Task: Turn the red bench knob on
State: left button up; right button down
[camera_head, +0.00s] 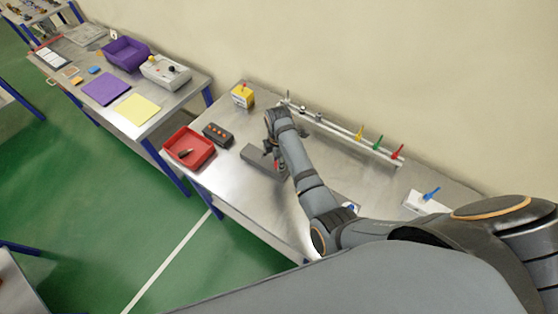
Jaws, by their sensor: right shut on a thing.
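My right gripper (274,156) points down over a long dark grey box (259,161) on the metal bench. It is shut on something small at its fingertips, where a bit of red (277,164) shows. This looks like a red knob, but the gripper mostly hides it, and its turn position cannot be told. A red lever (398,152) also stands at the right end of the white rail, apart from the gripper. My left gripper is not in view.
The rail (345,140) along the wall also bears yellow and green levers. A yellow box (242,98) stands behind left, a red tray (188,148) and a dark button box (218,134) at left. A white block with a blue lever (428,195) is at right.

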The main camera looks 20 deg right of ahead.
jog(key=shift+w+r, duration=0.1)
jog(key=shift+r, duration=0.05)
dwell(0.3)
jog(key=c, duration=1)
grip_release()
jog(key=shift+c, duration=0.2)
notch_tip(320, 180, up, 12)
jog(key=shift+a, duration=0.1)
